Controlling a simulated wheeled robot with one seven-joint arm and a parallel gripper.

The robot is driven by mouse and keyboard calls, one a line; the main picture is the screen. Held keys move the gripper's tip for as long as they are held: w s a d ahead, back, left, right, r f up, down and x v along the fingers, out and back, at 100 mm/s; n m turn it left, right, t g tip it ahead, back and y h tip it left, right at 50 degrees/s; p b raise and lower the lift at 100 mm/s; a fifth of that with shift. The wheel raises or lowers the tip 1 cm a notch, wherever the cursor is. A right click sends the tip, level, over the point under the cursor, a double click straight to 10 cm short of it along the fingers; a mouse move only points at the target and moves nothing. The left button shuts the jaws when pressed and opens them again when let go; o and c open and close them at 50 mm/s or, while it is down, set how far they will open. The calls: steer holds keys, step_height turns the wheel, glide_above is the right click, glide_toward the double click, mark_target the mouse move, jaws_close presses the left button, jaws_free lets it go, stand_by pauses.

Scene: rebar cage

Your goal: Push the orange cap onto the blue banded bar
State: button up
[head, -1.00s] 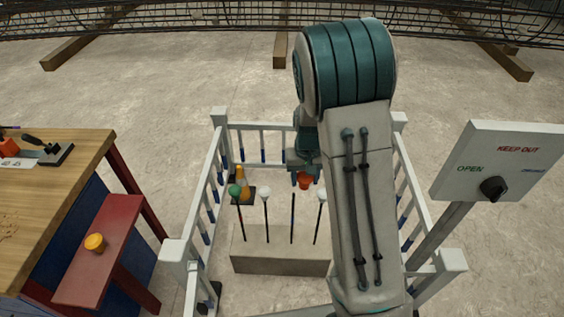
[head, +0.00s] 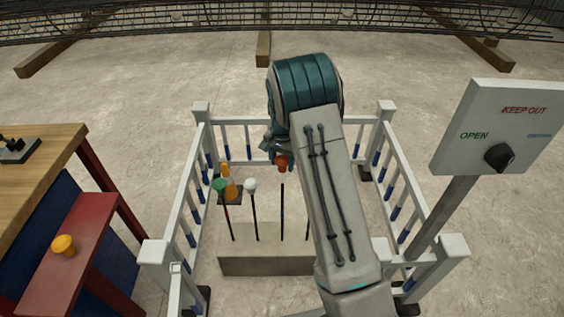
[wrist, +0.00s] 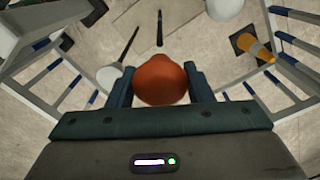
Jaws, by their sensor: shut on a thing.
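My gripper (head: 281,160) is shut on the orange cap (head: 282,164). In the wrist view the cap (wrist: 160,80) sits between the two fingers. In the head view the cap is just above the top of a bare dark bar (head: 282,212), apart from it and roughly in line. This bar stands upright in a concrete block (head: 265,264). Its tip also shows in the wrist view (wrist: 160,28), beyond the cap. I cannot make out a blue band on it. My arm hides part of the bar to its right.
A green-capped bar (head: 220,185) and a white-capped bar (head: 250,186) stand to the left. Another white cap (wrist: 109,77) shows in the wrist view. White railings (head: 190,190) surround the block. A traffic cone (head: 228,180), a keep-out sign (head: 500,130) and a yellow cap (head: 63,244) are nearby.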

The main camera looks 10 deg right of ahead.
mark_target(282, 158)
steer(key=shift+s+f, duration=0.1)
steer(key=shift+f, duration=0.3)
steer(key=shift+f+b, duration=1.8)
steer(key=shift+f, duration=0.75)
steer(key=shift+f+b, duration=1.45)
steer(key=shift+f, duration=1.05)
steer(key=o, duration=1)
step_height(282, 158, up, 14)
steer(key=shift+f+p, duration=0.1)
steer(key=shift+p, duration=0.85)
